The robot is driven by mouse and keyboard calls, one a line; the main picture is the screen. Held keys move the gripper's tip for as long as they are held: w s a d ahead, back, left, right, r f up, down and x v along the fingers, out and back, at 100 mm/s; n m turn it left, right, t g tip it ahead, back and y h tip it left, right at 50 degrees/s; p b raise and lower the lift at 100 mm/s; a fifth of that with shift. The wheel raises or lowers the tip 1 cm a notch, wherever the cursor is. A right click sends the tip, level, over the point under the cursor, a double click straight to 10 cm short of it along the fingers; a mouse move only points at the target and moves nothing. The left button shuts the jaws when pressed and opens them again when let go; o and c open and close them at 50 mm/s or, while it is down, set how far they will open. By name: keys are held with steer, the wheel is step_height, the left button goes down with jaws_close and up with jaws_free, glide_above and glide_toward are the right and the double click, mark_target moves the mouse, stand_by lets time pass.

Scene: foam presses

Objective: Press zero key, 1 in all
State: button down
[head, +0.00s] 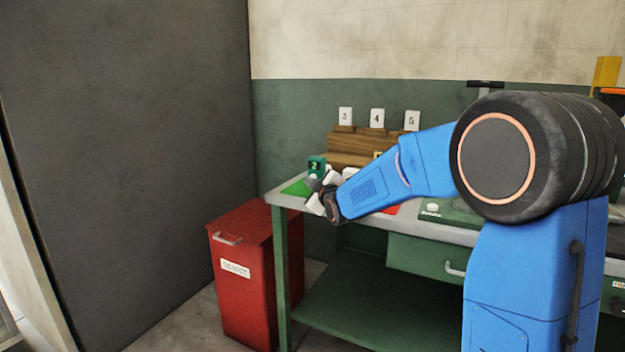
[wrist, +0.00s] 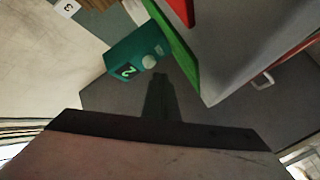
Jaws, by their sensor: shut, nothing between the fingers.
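A small green counter box (head: 316,163) stands at the left end of the bench and shows the digit 2. In the wrist view the same green box (wrist: 137,51) carries a dark display with a 2 and a round pale key (wrist: 149,62) beside it. My gripper (head: 317,186) is in front of the box, its fingers shut and empty. In the wrist view the shut gripper (wrist: 159,80) points towards the key side of the box, and a gap shows between them. In the head view the gripper hides part of the box's lower front.
The bench (head: 282,198) has a green mat (head: 297,187) at its left end. Wooden steps (head: 350,143) with cards 3, 4 and 5 stand behind. A red reject bin (head: 245,285) stands left of the bench. A white-buttoned green unit (head: 445,212) lies to the right.

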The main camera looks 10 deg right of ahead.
steer(key=shift+w, duration=0.1)
steer(key=shift+w+d, duration=0.25)
steer(key=shift+w+d, duration=0.25)
steer(key=shift+w, duration=0.1)
stand_by(1.0)
steer(key=shift+s+a, duration=0.5)
steer(key=shift+s, duration=0.2)
stand_by(0.3)
steer(key=shift+s+a, duration=0.75)
steer(key=shift+s, duration=0.3)
steer(key=shift+s+a, duration=0.7)
steer(key=shift+s, duration=0.3)
